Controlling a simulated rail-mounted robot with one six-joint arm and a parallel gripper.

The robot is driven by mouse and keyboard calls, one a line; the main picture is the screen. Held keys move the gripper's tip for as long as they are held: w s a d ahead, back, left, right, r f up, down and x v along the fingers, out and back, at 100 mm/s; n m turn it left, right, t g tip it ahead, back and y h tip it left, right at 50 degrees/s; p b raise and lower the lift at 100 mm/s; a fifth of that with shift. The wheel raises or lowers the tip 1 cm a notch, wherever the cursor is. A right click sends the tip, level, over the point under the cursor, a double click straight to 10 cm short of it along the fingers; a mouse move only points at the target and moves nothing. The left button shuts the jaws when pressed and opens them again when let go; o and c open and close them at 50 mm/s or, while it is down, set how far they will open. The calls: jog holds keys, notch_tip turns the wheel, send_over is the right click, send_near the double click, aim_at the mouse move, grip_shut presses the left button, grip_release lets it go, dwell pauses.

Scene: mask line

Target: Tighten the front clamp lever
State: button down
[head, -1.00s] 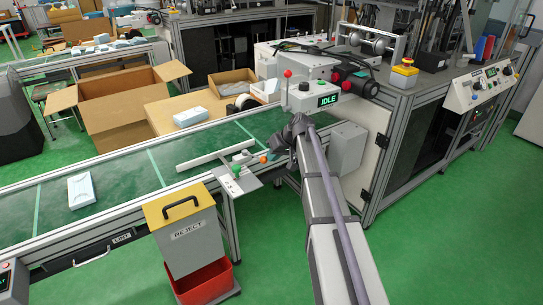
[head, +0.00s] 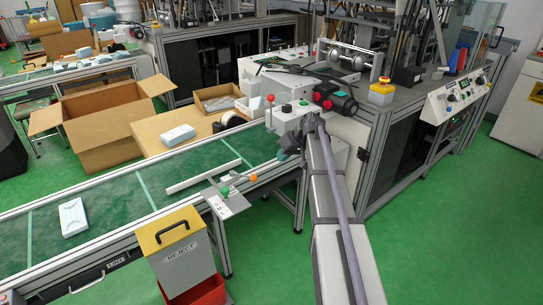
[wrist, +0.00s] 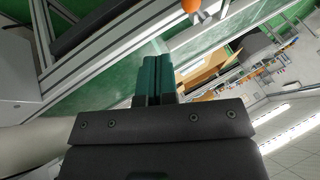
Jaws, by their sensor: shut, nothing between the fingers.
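Two small clamp levers are at the conveyor's near edge by a grey bracket plate (head: 228,204). One has a green knob (head: 224,191), the other an orange knob (head: 253,177). I cannot tell from the pictures which is the front one, or how tight either is. My gripper (head: 284,154) is to the right of the orange knob, apart from it, partly hidden by my arm. In the wrist view its teal fingers (wrist: 157,75) are shut together and empty. The orange knob (wrist: 190,6) shows beyond the fingertips at the top edge.
A white guide bar (head: 203,176) lies over the green conveyor belt (head: 125,205). A reject bin (head: 180,255) with a yellow lid stands in front of it. A control box with a red-knobbed stalk (head: 270,98) rises behind my gripper. A machine cabinet (head: 400,150) stands at right.

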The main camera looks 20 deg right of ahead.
jog(key=w+a+f+n+b, duration=0.1)
jog(key=w+a+f+b, duration=0.2)
jog(key=a+f+b, duration=0.3)
notch_tip(320, 180, down, 2)
jog(key=b, duration=0.3)
jog(key=shift+a+n+g+y, duration=0.3)
jog(key=shift+a, duration=0.1)
jog(key=shift+w, duration=0.1)
